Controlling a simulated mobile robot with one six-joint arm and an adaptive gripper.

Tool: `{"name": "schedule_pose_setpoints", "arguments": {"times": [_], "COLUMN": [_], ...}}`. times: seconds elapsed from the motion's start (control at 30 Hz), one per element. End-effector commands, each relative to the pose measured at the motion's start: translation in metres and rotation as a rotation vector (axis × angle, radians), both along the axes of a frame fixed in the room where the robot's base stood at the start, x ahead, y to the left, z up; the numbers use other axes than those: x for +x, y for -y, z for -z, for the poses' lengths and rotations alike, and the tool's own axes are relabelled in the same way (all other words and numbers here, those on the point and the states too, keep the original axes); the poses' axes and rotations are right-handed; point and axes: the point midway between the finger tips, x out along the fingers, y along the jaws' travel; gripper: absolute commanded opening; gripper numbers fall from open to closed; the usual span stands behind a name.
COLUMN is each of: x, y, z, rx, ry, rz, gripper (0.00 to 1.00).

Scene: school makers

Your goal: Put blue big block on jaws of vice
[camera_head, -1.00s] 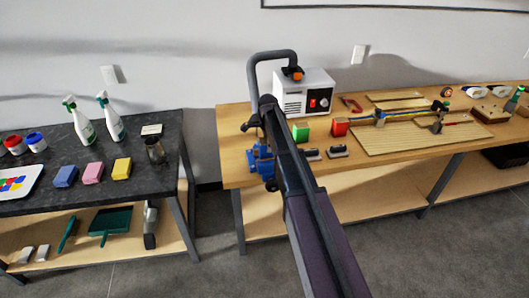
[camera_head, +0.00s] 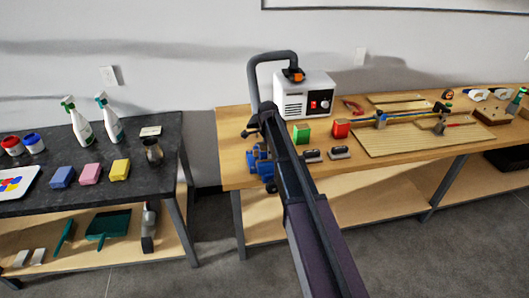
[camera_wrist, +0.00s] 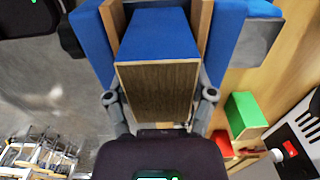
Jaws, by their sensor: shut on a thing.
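The blue big block (camera_wrist: 158,36) is in my gripper (camera_wrist: 160,97) in the wrist view, with a dark wood-grain face towards the camera. One finger lies along each side of the block. Wood-lined jaws of the blue vice (camera_wrist: 92,42) stand to the left and right of the block, which appears between them in this view. I cannot tell whether it rests on them. In the head view the vice (camera_head: 257,164) is at the left front edge of the wooden bench, and my arm hides the block and most of my gripper.
A green block (camera_head: 301,134) and a red block (camera_head: 341,128) stand on the wooden bench (camera_head: 372,173) right of my arm. A white machine (camera_head: 303,95) is behind. A dark table (camera_head: 120,192) with sponges and spray bottles is at the left, across a gap.

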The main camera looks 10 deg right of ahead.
Motion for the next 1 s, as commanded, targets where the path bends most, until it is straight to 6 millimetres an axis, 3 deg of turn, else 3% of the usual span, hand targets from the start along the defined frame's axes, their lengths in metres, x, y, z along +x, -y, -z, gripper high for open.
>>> {"name": "schedule_pose_setpoints", "arguments": {"times": [0.33,0.37,0.4,0.43,1.0], "x": [-0.0032,-0.0034,-0.0037,-0.0036,-0.0010], "y": [0.0003,0.0003,0.0004,0.0004,0.0006], "z": [0.0102,0.0099,0.0095,0.0095,0.0029], "rx": [0.000,0.000,0.000,0.000,0.000], "ry": [-0.006,-0.007,-0.008,-0.008,-0.002], "rz": [0.000,0.000,0.001,0.001,0.001], "gripper": [0.21,0.83,0.95,1.00,1.00]}}
